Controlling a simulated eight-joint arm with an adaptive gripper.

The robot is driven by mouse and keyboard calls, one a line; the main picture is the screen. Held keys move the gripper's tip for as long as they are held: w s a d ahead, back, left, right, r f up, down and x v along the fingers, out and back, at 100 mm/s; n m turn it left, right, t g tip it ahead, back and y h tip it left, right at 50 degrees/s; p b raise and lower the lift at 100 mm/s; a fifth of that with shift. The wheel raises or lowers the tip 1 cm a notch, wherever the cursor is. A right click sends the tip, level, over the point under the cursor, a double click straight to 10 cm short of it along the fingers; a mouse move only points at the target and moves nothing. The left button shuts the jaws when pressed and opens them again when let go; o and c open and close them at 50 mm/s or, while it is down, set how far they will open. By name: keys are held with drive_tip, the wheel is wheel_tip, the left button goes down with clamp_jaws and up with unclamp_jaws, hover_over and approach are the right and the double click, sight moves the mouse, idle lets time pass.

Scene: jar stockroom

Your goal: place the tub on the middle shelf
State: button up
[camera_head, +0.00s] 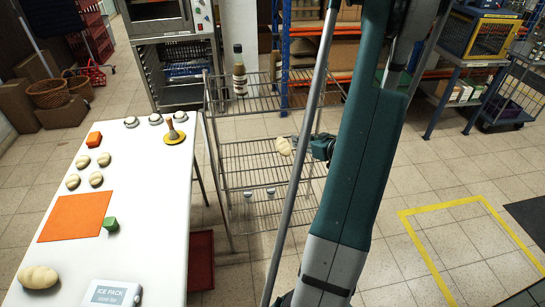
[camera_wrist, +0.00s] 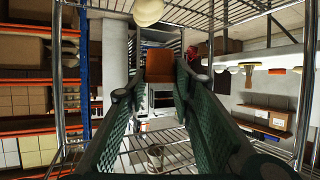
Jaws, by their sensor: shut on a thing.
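The wrist view is upside down. In it, my gripper (camera_wrist: 160,54) has its two green fingers on either side of an orange-brown block shape, which I take to be the tub (camera_wrist: 160,66). In the head view my gripper (camera_head: 318,148) reaches left into the wire rack at about the middle shelf (camera_head: 240,166). The tub does not show clearly there, apparently hidden behind a grey pole. I cannot tell whether the tub touches the shelf.
A cream lumpy thing (camera_head: 284,146) is on the middle shelf, just left of my gripper; it shows at the wrist view's top edge (camera_wrist: 148,12). A dark bottle (camera_head: 239,75) stands on the upper shelf. Small jars (camera_head: 270,192) stand below. The middle shelf's left part looks clear.

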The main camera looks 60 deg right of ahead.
drive_tip(key=w+f+n+y, duration=0.2)
drive_tip(key=w+f, duration=0.1)
drive_tip(key=w, duration=1.1)
drive_tip(key=w+f+n+t+y, duration=0.1)
drive_tip(key=w+f+n+y, duration=0.1)
drive_tip(key=w, duration=1.2)
drive_tip(key=shift+d+f+y+b, duration=0.35)
drive_tip(key=shift+d+f, duration=0.1)
drive_tip(key=shift+f, duration=0.3)
drive_tip(key=shift+f+b, duration=0.85)
drive_tip(key=shift+f, duration=2.3)
drive_tip(key=shift+f+b, duration=0.55)
drive_tip(key=shift+f, duration=1.3)
drive_tip(key=shift+f, duration=0.2)
drive_tip(key=o, duration=1)
drive_tip(key=shift+c, duration=0.2)
